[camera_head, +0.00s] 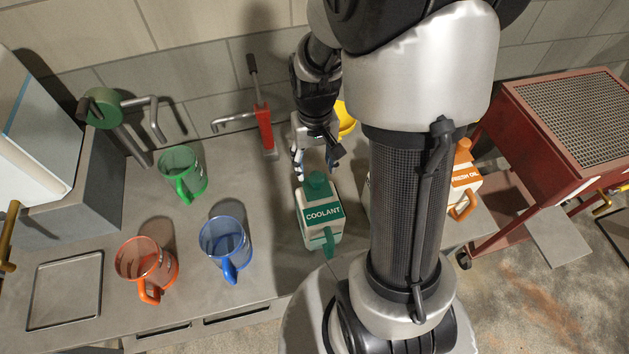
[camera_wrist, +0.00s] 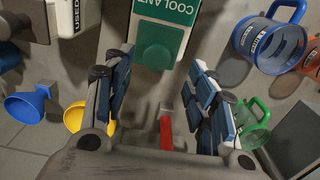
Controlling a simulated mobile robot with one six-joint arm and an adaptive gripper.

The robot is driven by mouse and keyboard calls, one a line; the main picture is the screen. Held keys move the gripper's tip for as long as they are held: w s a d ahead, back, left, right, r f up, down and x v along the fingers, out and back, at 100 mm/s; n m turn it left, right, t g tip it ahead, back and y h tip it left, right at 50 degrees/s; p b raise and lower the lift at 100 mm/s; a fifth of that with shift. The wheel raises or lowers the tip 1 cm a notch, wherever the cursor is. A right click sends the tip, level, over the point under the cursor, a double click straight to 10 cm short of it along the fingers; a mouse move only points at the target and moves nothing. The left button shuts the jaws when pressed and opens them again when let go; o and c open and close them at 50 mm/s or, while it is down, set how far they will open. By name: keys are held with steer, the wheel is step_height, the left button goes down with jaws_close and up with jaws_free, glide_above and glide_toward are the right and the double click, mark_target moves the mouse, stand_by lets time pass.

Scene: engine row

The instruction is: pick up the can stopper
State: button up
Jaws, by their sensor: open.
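The white and green coolant can (camera_head: 322,222) stands upright on the counter. Its green stopper (camera_head: 317,182) sits on top at the can's far end; in the wrist view the stopper (camera_wrist: 157,53) lies ahead between the finger lines. My gripper (camera_head: 316,168) is open and empty, pointing down just behind and above the stopper. In the wrist view its two blue-padded fingers (camera_wrist: 158,80) are spread wide, one to each side of the stopper. Whether a finger touches the can cannot be told.
Green (camera_head: 182,174), blue (camera_head: 225,245) and orange (camera_head: 147,265) jugs stand to the left. A red lever tool (camera_head: 265,130) stands behind. A fresh oil can (camera_head: 465,180) is right, partly behind my arm. A yellow funnel (camera_wrist: 78,118) and blue funnel (camera_wrist: 28,105) are nearby.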

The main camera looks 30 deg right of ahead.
mark_target(317, 175)
steer(key=shift+s+d+f+b, duration=0.1)
steer(key=shift+f+b, duration=0.1)
steer(key=shift+f, duration=1.3)
steer(key=shift+s+d+f+b, duration=0.1)
steer(key=shift+f+b, duration=0.1)
steer(key=shift+f, duration=1.3)
steer(key=shift+c, duration=0.2)
steer(key=c, duration=1.1)
steer(key=shift+w+r, duration=0.1)
steer(key=shift+r, duration=0.1)
